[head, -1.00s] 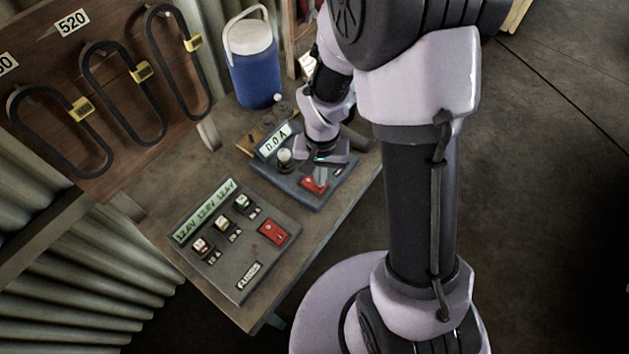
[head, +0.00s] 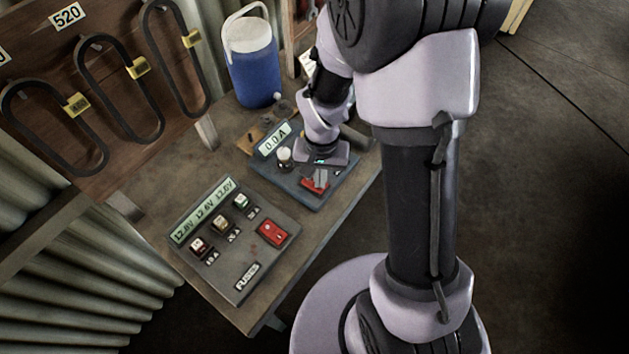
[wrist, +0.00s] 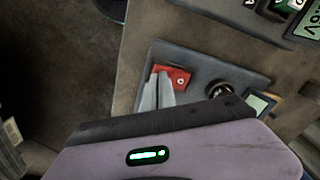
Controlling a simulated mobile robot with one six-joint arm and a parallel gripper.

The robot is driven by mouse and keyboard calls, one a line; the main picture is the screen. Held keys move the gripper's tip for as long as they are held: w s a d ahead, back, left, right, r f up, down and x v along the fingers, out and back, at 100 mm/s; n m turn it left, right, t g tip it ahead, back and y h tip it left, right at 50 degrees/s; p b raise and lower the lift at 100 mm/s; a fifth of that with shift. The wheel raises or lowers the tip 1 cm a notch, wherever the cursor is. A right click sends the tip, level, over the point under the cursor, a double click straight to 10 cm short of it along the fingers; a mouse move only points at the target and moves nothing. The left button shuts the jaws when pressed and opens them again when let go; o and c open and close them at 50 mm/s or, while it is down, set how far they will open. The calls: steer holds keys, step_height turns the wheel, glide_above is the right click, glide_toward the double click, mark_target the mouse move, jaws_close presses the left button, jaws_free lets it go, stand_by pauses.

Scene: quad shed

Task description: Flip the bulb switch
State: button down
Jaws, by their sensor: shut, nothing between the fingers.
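The bulb panel (head: 294,190) is a blue-grey box on the bench, with a display reading 0.0 A (head: 273,140) and a pale bulb (head: 284,154). Its red rocker switch (head: 308,187) is partly hidden by my fingers in the head view. In the wrist view the red switch (wrist: 181,78) shows beyond the fingertips, with the dark bulb socket (wrist: 219,90) to its right. My gripper (head: 321,180) is shut and empty, its fingertips over or against the switch; I cannot tell whether they touch. It also shows in the wrist view (wrist: 158,80).
The fuses panel (head: 215,262) with its own red switch (head: 272,233) stands nearer on the bench (head: 155,207). A blue cooler (head: 252,78) stands behind. Belts (head: 115,90) hang on the board at left. Open floor (head: 545,200) lies to the right.

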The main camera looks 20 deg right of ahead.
steer(key=shift+f, duration=0.3)
step_height(320, 180, up, 7)
steer(key=p, duration=0.5)
steer(key=shift+r, duration=0.1)
stand_by(0.4)
